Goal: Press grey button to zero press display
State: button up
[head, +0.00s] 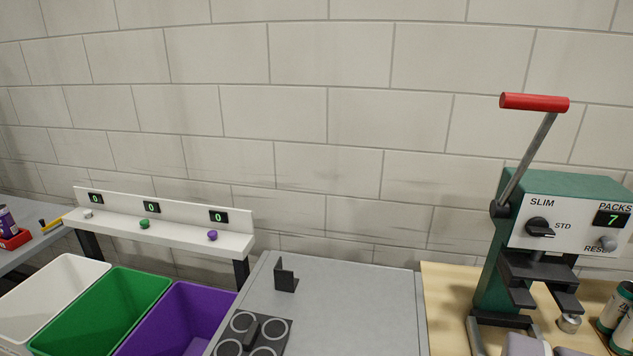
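The press (568,185) is a green machine at the right with a white front panel and a raised lever with a red handle (534,102). Its PACKS display (612,219) reads 7 in green digits. The grey RESET button (607,243) is a round knob just below the display. A black selector knob (540,227) sits at the panel's left, between the words SLIM and STD. I cannot make out my gripper; pale grey shapes at the bottom edge below the press are cut off and unclear.
Dark green cans (616,308) stand right of the press on the wooden table (445,310). A grey table (345,300) lies to its left. White (50,285), green (100,310) and purple (180,320) bins stand under a white shelf (165,225) with three displays reading 0.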

aim_at(608, 245)
jog(key=z, duration=1.45)
